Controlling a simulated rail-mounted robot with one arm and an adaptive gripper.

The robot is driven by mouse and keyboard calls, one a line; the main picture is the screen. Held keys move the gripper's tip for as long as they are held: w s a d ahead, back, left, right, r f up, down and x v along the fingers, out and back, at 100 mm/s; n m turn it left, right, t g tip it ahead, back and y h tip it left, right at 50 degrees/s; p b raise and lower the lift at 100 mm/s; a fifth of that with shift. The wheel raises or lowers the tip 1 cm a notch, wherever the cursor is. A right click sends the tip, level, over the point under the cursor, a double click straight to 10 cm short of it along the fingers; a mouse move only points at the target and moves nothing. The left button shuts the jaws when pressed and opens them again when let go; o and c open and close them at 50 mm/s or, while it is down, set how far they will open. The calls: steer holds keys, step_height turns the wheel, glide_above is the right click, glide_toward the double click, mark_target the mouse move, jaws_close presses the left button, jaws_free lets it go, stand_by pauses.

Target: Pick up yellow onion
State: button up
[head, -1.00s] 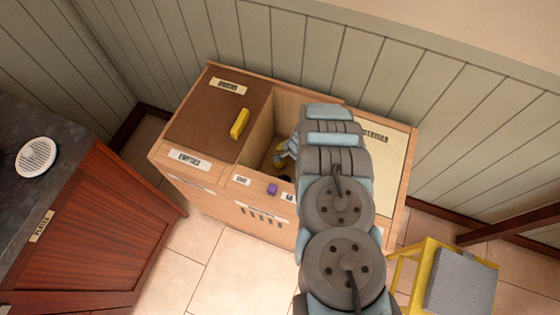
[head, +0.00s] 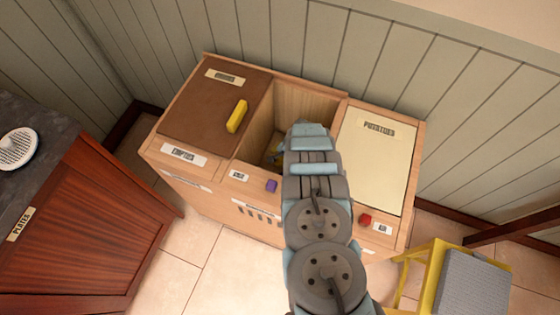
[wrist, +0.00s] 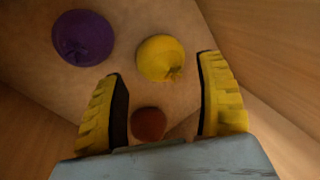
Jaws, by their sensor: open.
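The yellow onion (wrist: 161,57) lies on the floor of the open middle bin, as the wrist view shows. My gripper (wrist: 160,88) is inside that bin, open, with its two yellow fingers spread apart. The onion is just beyond the fingertips, close to the right one, and nothing is held. In the head view my arm covers most of the bin opening, so the onion and fingertips are not clearly seen there.
A purple round vegetable (wrist: 82,38) lies left of the onion, and a brown round one (wrist: 149,123) lies between my fingers. Wooden bin walls (wrist: 275,45) stand close on the right. The bin's neighbours are a brown lid (head: 215,110) and a cream potatoes lid (head: 375,160).

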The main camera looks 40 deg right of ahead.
mark_target(281, 159)
steer(key=shift+b+x, duration=1.75)
steer(key=shift+x, duration=0.55)
steer(key=c, duration=1)
